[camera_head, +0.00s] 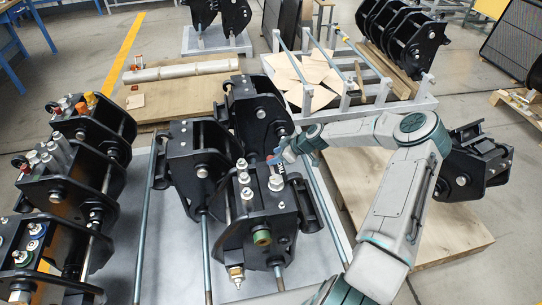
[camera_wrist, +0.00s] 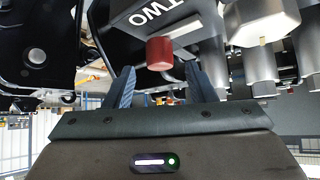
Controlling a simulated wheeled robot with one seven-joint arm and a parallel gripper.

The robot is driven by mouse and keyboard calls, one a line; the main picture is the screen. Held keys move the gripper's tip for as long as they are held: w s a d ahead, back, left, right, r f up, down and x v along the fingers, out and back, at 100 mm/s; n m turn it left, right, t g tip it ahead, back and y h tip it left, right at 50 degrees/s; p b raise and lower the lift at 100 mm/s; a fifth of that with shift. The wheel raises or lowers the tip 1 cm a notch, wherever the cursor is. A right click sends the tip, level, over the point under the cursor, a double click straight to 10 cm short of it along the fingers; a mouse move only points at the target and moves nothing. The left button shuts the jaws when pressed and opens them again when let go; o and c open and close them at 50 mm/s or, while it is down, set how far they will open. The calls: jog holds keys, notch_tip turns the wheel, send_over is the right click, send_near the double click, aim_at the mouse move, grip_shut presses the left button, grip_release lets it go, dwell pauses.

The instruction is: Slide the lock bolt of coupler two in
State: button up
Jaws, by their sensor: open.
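In the wrist view, coupler two (camera_wrist: 200,30) is a black block with the white word TWO at the top. A short red cylindrical bolt end (camera_wrist: 159,53) sticks out beneath the label. My gripper (camera_wrist: 160,70) is open, with one blue-grey finger on each side of the red bolt end. Gaps show on both sides, so the fingers look apart from it. In the head view my gripper (camera_head: 277,159) is small, beside the upper part of a black coupler (camera_head: 260,215) on the middle stand. The label cannot be read there, and the bolt is mostly hidden by my gripper.
A row of couplers (camera_head: 75,180) with coloured fittings is at left. Grey cylindrical fittings (camera_wrist: 262,65) sit just right of my fingers in the wrist view. A wooden pallet (camera_head: 440,230) lies at right.

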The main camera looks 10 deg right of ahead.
aim_at(270, 157)
jog(key=shift+x, duration=1.75)
grip_shut()
jog(key=shift+s+d+f+b, duration=0.15)
jog(key=shift+s+f+b, duration=0.05)
jog(key=shift+s+b, duration=0.8)
jog(key=shift+s, duration=0.3)
jog(key=shift+s+a+r, duration=0.1)
jog(key=shift+s+a, duration=0.05)
jog(key=shift+a, duration=0.1)
grip_release()
jog(key=shift+d, duration=0.1)
jog(key=shift+r, duration=0.1)
